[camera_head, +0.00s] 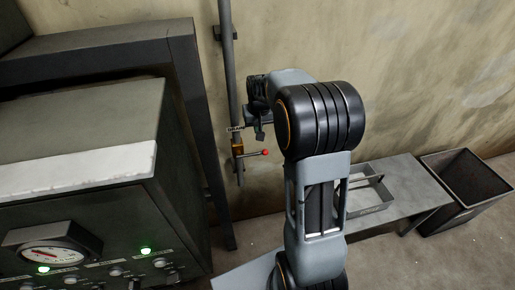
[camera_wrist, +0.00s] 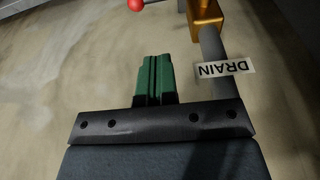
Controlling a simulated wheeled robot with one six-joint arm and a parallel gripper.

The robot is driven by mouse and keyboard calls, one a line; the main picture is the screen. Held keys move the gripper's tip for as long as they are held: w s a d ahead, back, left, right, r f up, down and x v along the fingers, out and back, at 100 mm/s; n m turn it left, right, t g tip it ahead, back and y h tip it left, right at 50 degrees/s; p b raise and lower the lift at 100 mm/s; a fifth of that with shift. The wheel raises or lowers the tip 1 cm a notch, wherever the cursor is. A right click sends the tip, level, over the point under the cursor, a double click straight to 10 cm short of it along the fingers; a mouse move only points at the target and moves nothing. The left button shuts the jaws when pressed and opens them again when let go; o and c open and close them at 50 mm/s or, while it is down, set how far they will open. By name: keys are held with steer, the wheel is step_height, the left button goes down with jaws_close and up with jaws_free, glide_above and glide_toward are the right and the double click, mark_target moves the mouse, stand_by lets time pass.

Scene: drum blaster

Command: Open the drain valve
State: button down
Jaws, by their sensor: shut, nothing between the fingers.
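The drain valve (camera_head: 238,149) is a brass body on a vertical grey pipe (camera_head: 229,70). Its lever sticks out to the right, about level and across the pipe, ending in a red ball (camera_head: 265,152). A white DRAIN label (camera_head: 236,128) is on the pipe just above the valve. In the wrist view the label (camera_wrist: 227,68) is upside down, with the brass body (camera_wrist: 204,14) and red ball (camera_wrist: 135,4) at the top edge. My gripper (camera_head: 259,133) is beside the pipe, above the lever. Its green fingers (camera_wrist: 154,78) are shut and empty, apart from the lever.
A dark machine cabinet (camera_head: 90,220) with a gauge (camera_head: 52,255) and green lights stands left of the pipe. The wall is close behind. A low grey bench (camera_head: 405,185) with a metal tray (camera_head: 374,209) and a dark bin (camera_head: 462,210) are at right.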

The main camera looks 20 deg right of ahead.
steer(key=p, duration=0.1)
glide_toward(258, 153)
steer(key=w+f, duration=0.1)
steer(key=f, duration=0.2)
steer(key=w+f, duration=0.1)
steer(key=f, duration=0.1)
steer(key=shift+w+f, duration=0.1)
steer(key=shift+w, duration=0.2)
steer(key=shift+s+f+p, duration=0.15)
steer(key=shift+f+p, duration=0.2)
steer(key=shift+f, duration=0.6)
steer(key=shift+d, duration=0.1)
steer(key=shift+f+b, duration=0.15)
steer(key=shift+b, duration=0.15)
